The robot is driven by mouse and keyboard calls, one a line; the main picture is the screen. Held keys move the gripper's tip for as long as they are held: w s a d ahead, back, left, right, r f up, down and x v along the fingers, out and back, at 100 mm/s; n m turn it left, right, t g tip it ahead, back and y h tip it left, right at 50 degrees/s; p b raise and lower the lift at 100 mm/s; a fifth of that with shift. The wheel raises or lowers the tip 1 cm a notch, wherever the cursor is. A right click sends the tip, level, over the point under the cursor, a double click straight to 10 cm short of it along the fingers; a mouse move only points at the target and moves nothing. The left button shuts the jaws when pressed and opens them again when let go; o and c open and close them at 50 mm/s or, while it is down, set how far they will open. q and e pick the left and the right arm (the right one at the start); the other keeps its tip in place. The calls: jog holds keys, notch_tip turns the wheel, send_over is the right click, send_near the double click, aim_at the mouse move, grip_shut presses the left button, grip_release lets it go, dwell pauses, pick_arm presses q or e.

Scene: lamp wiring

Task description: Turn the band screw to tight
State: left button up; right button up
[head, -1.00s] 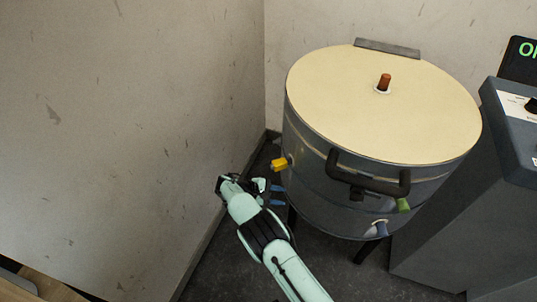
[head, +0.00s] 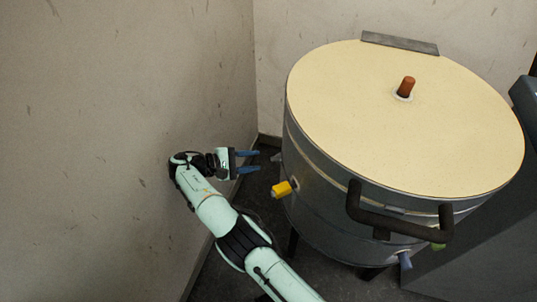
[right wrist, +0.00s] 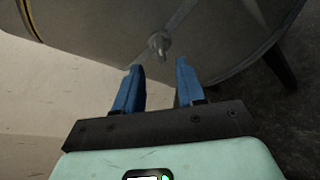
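The kiln-like drum (head: 300,165) is a grey metal cylinder with a cream lid. In the right wrist view, a small metal band screw (right wrist: 158,42) sticks out from a seam in the drum's side (right wrist: 95,25). My right gripper (head: 254,162) is left of the drum, its blue fingers pointing toward the drum's side. In the right wrist view my right gripper (right wrist: 159,68) is open and empty. The screw shows just beyond and between its fingertips, apparently without contact. My left gripper is out of view.
A yellow plug (head: 282,189) sticks out of the drum below my right gripper. A black handle (head: 395,220) and a blue plug (head: 405,261) are on its front. A wall (head: 120,130) stands close to the left of my arm. A brown plug (head: 407,86) tops the lid.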

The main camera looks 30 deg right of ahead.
aim_at(276, 159)
jog(key=x, duration=0.6)
jog(key=shift+s+d, duration=0.1)
jog(key=c, duration=0.7)
